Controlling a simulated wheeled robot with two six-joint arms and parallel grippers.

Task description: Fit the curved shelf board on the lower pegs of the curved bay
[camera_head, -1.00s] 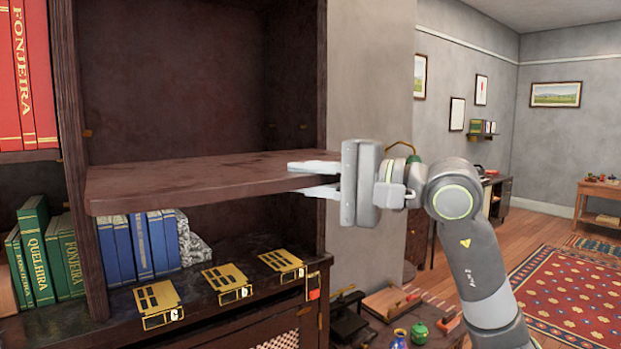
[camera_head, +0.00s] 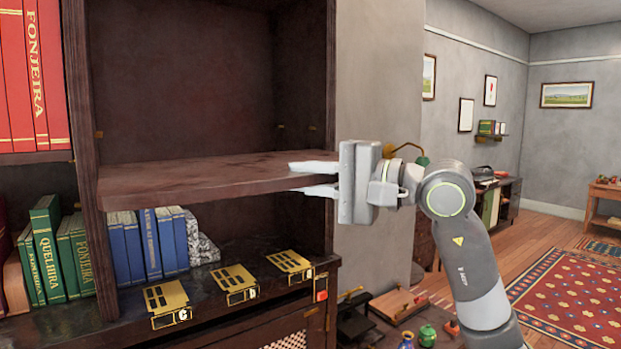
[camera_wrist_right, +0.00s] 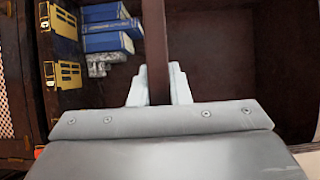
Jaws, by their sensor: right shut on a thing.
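The curved shelf board (camera_head: 200,178) is dark brown and lies roughly level inside the open bay (camera_head: 200,75), partly sticking out at the front. My right gripper (camera_head: 318,179) is shut on the board's right end, one finger above and one below. In the right wrist view the board (camera_wrist_right: 155,45) shows edge-on between the fingers of the gripper (camera_wrist_right: 158,85). Small brass pegs show on the bay's left wall (camera_head: 99,134) and near its back right (camera_head: 281,126), above the board's level. Whether the board touches any peg below it is hidden. My left gripper is out of view.
Blue books (camera_head: 150,243) and a grey stone-like block (camera_head: 201,240) stand under the board. Several brass plates (camera_head: 235,284) lie on the ledge in front. Red books (camera_head: 35,75) and green books (camera_head: 62,245) fill the bay to the left.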

